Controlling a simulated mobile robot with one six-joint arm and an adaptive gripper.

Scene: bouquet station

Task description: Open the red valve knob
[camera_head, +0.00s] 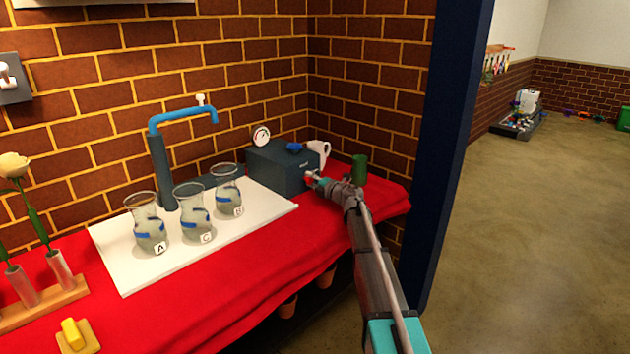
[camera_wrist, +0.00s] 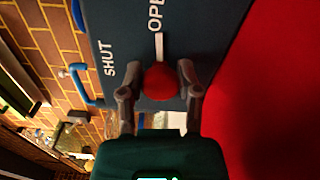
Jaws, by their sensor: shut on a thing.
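The red valve knob (camera_wrist: 160,82) is a round ball on the front of a dark blue-grey box (camera_head: 272,170). In the wrist view the box face carries the words SHUT and OPEN, with a white pointer line (camera_wrist: 159,46) above the knob directed towards OPEN. My gripper (camera_wrist: 158,88) is shut on the knob, one finger at each side. In the head view my gripper (camera_head: 312,179) reaches the right side of the box, and only a bit of red shows between its fingers.
A gauge (camera_head: 261,135) and a white nozzle (camera_head: 319,148) are on the box. A green cylinder (camera_head: 359,170) stands close beside my gripper. A blue tap (camera_head: 163,165) and three glass vases (camera_head: 195,211) stand to the left on a white board (camera_head: 130,270). A blue post (camera_head: 455,130) is on the right.

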